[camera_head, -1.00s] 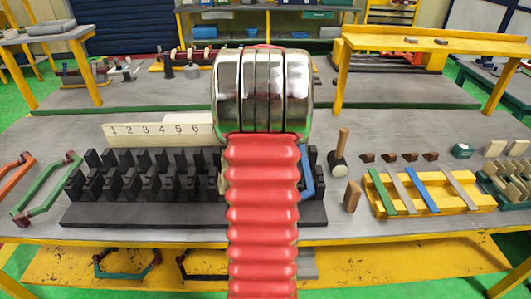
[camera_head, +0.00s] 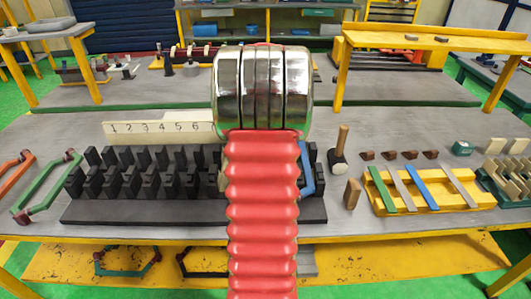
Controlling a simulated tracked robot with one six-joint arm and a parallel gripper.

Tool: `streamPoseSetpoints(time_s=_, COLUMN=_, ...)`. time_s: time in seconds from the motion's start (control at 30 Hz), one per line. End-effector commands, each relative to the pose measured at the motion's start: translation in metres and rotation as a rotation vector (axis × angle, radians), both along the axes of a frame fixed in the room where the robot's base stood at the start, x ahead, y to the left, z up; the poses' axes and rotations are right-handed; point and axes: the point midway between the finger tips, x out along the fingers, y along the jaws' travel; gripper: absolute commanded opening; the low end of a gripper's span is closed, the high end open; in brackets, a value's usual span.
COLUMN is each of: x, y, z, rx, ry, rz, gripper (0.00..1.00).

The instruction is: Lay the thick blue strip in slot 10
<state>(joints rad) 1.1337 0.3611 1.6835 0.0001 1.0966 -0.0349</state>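A blue strip (camera_head: 423,188) lies across the yellow rack (camera_head: 483,200) at the right of the bench, between two grey strips. A green strip (camera_head: 382,192) lies at the rack's left end. The black slotted stator block (camera_head: 130,212) is left of centre, with rows of upright teeth. My red, ribbed arm with its chrome joint covers the block's right part, where slot 10 cannot be made out. A blue piece (camera_head: 307,178) shows at the block's right end, partly hidden by my arm; its kind is unclear. My gripper is not visible.
A numbered board (camera_head: 150,130) stands behind the block, with 1 to 6 readable. A mallet (camera_head: 339,155) and a wooden block (camera_head: 352,193) stand between the block and the rack. Green (camera_head: 48,190) and red hexagonal coils lie at the left. Small brown wedges (camera_head: 410,155) lie behind the rack.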

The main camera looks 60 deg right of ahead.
Motion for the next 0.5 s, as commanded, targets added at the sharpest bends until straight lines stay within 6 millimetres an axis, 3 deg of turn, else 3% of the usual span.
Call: streamPoseSetpoints(time_s=0.5, x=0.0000, y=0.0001, z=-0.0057, rx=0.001, ry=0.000, rz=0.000, gripper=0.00)
